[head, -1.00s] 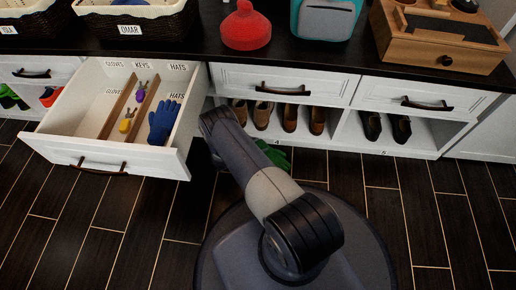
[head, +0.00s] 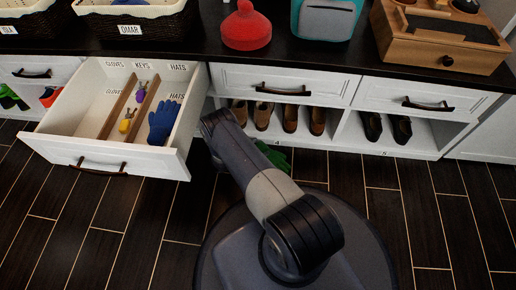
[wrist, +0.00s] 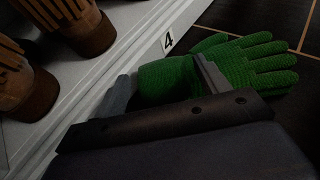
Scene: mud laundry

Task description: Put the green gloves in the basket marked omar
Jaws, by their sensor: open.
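The green gloves (wrist: 235,65) lie on the dark floor against the white shelf edge in the wrist view, beside a tag reading 4. In the head view only part of them (head: 273,156) shows past my arm. My gripper (wrist: 165,85) is open, with its two fingers on either side of the gloves' cuff; I cannot tell whether they touch it. In the head view my arm hides the gripper. The basket marked OMAR (head: 135,30) is dark wicker with a pale liner and stands on the black counter at the upper left.
An open drawer (head: 88,150) juts out left of my arm, holding a blue glove (head: 163,122) and keys between wooden dividers. Another basket (head: 32,32) stands left of OMAR's. Shoes (head: 290,117) fill the shelf.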

